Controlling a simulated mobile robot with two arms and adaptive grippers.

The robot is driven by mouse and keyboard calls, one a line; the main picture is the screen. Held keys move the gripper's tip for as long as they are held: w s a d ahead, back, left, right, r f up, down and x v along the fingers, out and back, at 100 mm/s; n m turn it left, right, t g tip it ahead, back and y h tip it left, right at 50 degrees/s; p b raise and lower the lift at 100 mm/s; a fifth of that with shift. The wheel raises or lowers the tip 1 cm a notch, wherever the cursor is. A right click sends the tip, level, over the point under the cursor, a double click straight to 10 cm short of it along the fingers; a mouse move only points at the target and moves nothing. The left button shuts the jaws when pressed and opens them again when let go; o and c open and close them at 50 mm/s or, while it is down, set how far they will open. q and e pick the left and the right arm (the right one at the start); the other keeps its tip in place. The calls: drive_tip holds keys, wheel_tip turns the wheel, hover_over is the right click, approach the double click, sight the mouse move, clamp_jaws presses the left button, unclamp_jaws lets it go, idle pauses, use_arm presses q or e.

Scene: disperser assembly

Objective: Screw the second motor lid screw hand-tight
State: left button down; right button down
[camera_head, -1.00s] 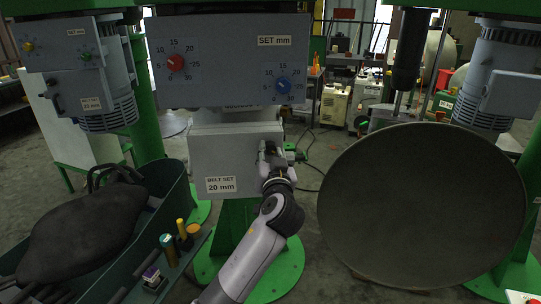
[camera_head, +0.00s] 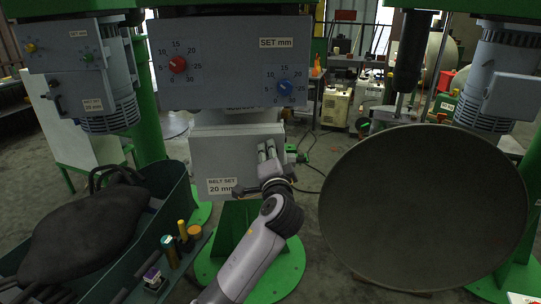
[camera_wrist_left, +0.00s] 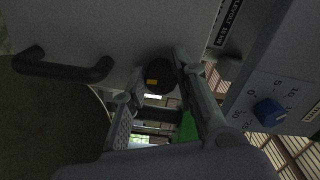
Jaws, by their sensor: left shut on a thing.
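The grey lid box (camera_head: 222,155), labelled "BELT SET 20 mm", hangs below the control panel in the middle of the head view. My left gripper (camera_head: 267,150) reaches up to the right part of its front, fingers pointing at the box. In the left wrist view a black round screw head (camera_wrist_left: 158,72) with an orange mark sits between my left fingertips (camera_wrist_left: 160,82), against a grey face, and the gripper is shut on it. How deep the screw sits is hidden. In the head view my fingers hide the screw. My right gripper is not in view.
The panel (camera_head: 228,88) with red and blue knobs is just above the box. A large round disc (camera_head: 422,208) stands to the right. A green bin (camera_head: 178,205) with a dark sack is at the left. In the left wrist view a black handle (camera_wrist_left: 62,70) juts out at the left.

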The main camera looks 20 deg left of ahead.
use_arm(q)
drive_tip(key=m, duration=0.6)
drive_tip(key=shift+r+m, duration=0.1)
drive_tip(key=shift+m, duration=0.2)
drive_tip(key=m, duration=0.5)
drive_tip(key=shift+m, duration=0.4)
drive_tip(key=c, duration=1.3)
unclamp_jaws()
drive_tip(key=shift+r, duration=0.1)
drive_tip(key=v, duration=1.2)
